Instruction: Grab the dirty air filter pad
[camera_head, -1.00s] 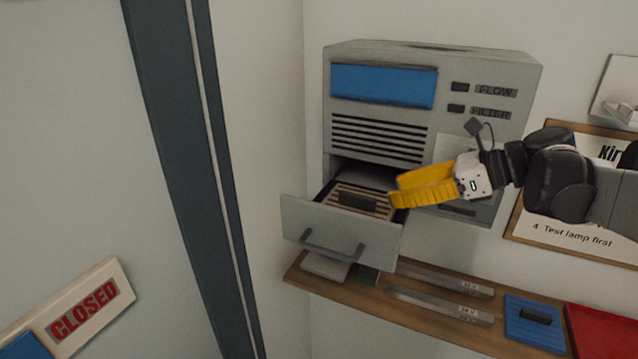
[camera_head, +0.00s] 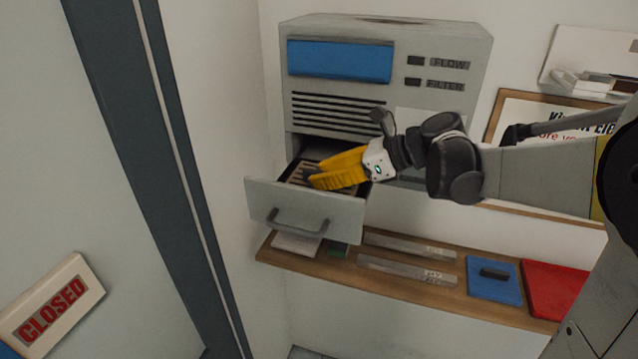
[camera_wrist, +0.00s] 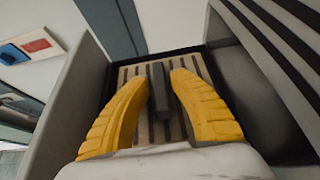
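The dirty air filter pad (camera_head: 297,173) is a tan, dark-striped pad lying in the open drawer (camera_head: 300,205) of the grey air unit. A dark raised handle (camera_wrist: 160,89) runs along its middle in the wrist view. My gripper (camera_head: 314,179) has yellow fingers and reaches into the drawer from the right, over the pad. In the wrist view my gripper (camera_wrist: 160,85) is open, with one finger on each side of the handle and gaps between. In the head view the fingers hide much of the pad and its handle.
The air unit (camera_head: 450,100) stands above the drawer, its slotted front close to my gripper. Below, a wooden shelf (camera_head: 440,290) holds metal strips, a blue pad (camera_head: 493,277) with a dark handle, and a red item (camera_head: 555,292). A dark door frame (camera_head: 150,180) stands to the left.

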